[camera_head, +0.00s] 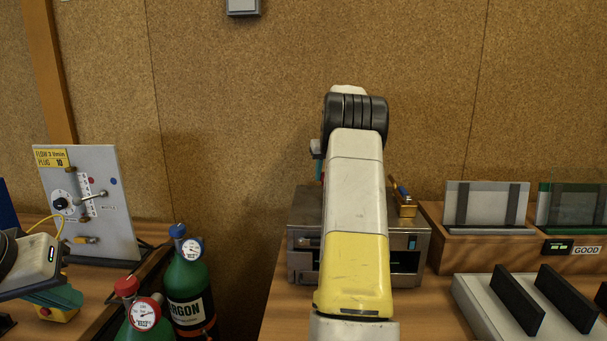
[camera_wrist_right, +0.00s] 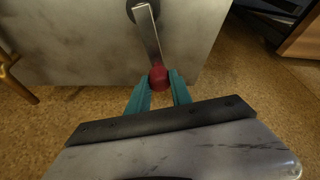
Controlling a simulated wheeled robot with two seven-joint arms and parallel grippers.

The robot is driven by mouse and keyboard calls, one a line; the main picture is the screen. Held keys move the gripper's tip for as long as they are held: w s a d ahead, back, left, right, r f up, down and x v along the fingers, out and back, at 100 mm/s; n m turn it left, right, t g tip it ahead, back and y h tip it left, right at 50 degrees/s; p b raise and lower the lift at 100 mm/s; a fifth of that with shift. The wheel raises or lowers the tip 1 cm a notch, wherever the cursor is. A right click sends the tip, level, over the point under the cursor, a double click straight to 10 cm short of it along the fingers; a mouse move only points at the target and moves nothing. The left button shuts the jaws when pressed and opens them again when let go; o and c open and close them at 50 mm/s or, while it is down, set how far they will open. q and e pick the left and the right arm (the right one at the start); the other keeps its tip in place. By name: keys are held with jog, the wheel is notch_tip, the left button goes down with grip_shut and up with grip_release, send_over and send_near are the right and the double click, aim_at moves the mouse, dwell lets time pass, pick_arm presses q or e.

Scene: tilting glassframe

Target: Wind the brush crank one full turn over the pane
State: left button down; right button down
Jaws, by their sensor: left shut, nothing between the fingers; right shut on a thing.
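The grey metal brush box (camera_head: 305,233) stands on the right bench, partly hidden behind my right arm. In the right wrist view, the crank arm (camera_wrist_right: 148,38) runs from a dark hub on the box's side face (camera_wrist_right: 75,45) to a red knob (camera_wrist_right: 158,78). My right gripper (camera_wrist_right: 160,85) is shut on this knob, its teal fingers on either side. In the head view, only a bit of a teal finger (camera_head: 318,168) shows left of the arm. My left gripper (camera_head: 65,300) is shut and empty at the lower left edge. I cannot make out the pane inside the box.
A blue-handled tool and a brass block (camera_head: 405,208) are at the box's right. A wooden rack (camera_head: 435,250) holds framed panes (camera_head: 487,203). A grey slotted block (camera_head: 475,300) stands in front. Green gas bottles (camera_head: 188,280) and a valve panel (camera_head: 100,235) are on the left.

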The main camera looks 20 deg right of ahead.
jog(key=a+n+y, duration=0.1)
jog(key=a+n, duration=0.1)
jog(key=n, duration=0.1)
jog(key=shift+a+n, duration=0.15)
jog(key=shift+n, duration=0.25)
jog(key=shift+s+a+n+y, duration=0.1)
jog(key=shift+a+n+y, duration=0.5)
jog(key=shift+n, duration=0.3)
jog(key=shift+s+a+n+g+y, duration=0.3)
jog(key=shift+a+n, duration=0.2)
jog(key=shift+n, duration=0.4)
jog(key=shift+s+a+n+g+y, duration=0.25)
jog(key=shift+a+n, duration=0.25)
jog(key=shift+n, duration=0.4)
jog(key=c, duration=1.1)
grip_release()
jog(key=shift+c, duration=0.2)
jog(key=shift+r, duration=0.1)
jog(key=v, duration=0.7)
jog(key=shift+s+r, duration=0.15)
jog(key=shift+r, duration=0.1)
